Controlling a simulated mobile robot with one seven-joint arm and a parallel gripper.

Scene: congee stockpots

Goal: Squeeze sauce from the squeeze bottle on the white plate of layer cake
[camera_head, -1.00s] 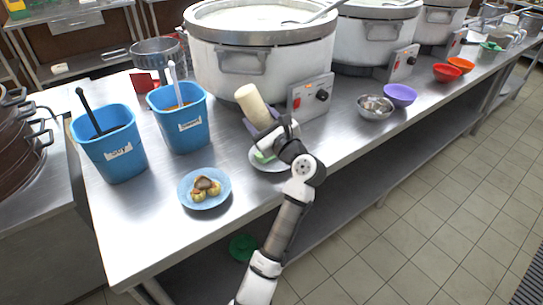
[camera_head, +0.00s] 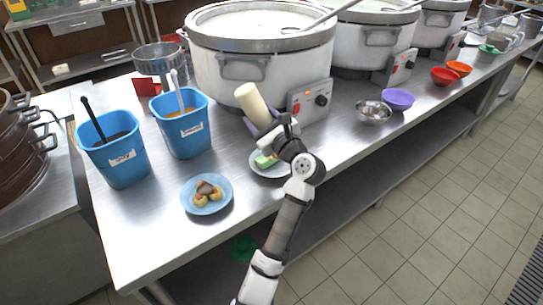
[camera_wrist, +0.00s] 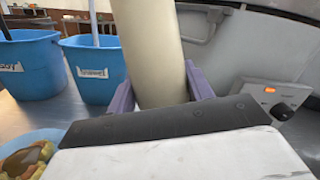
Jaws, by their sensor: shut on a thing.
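The squeeze bottle (camera_head: 252,104) is cream-coloured and held tilted above the counter, its broad end up and leaning left. My gripper (camera_head: 264,126) is shut on it; in the wrist view the bottle (camera_wrist: 150,50) stands between the two purple fingers (camera_wrist: 160,97). The bottle's lower end is hidden by my gripper. The white plate (camera_head: 256,168) lies on the counter just below my gripper, partly covered by my arm. A green and pale piece of layer cake (camera_head: 265,161) shows on it. I cannot see any sauce on the cake.
A blue plate (camera_head: 226,204) with small food pieces lies to the left, near the front edge. Two blue buckets (camera_head: 121,173) (camera_head: 186,147) with ladles stand behind it. A large stockpot (camera_head: 212,72) stands close behind the bottle. Bowls (camera_head: 373,113) sit to the right.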

